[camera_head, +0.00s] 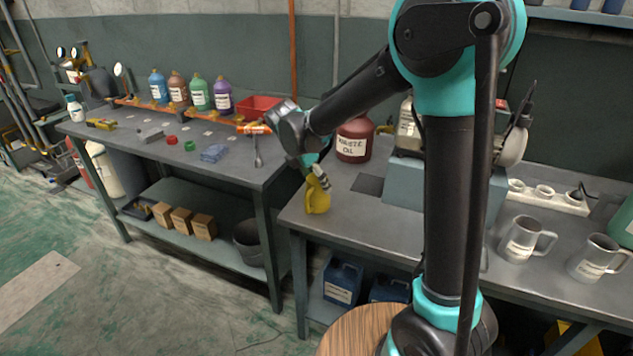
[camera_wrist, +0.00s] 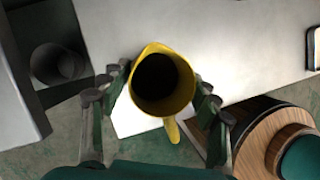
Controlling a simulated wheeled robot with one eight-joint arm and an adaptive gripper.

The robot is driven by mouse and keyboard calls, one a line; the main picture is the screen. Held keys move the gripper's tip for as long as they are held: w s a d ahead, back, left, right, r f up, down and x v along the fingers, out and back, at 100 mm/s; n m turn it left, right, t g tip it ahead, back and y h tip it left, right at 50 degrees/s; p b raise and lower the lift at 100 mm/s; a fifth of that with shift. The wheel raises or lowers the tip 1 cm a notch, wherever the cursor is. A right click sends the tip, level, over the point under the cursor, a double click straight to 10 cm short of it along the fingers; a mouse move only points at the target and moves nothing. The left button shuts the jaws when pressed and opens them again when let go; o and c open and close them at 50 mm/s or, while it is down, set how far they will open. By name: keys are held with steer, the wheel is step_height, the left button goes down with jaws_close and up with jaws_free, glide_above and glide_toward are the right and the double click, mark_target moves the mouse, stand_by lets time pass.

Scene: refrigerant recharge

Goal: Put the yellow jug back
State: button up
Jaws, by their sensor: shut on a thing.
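The yellow jug (camera_head: 317,196) is at the left front corner of the right-hand workbench (camera_head: 345,211). My gripper (camera_head: 318,180) is shut on it from above. In the wrist view the yellow jug (camera_wrist: 163,82) sits between both fingers of my gripper (camera_wrist: 160,98), its dark open mouth facing the camera and its handle pointing down in the picture. I cannot tell whether its base touches the bench top.
A dark red oil jug (camera_head: 354,140) and a grey-blue box (camera_head: 403,190) stand behind on the same bench. Two grey measuring jugs (camera_head: 524,240) (camera_head: 597,258) are at the right. The left bench (camera_head: 220,170) holds coloured bottles and tools. A gap separates the benches.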

steer(key=shift+f, duration=0.1)
steer(key=o, duration=1.7)
steer(key=v, duration=1.2)
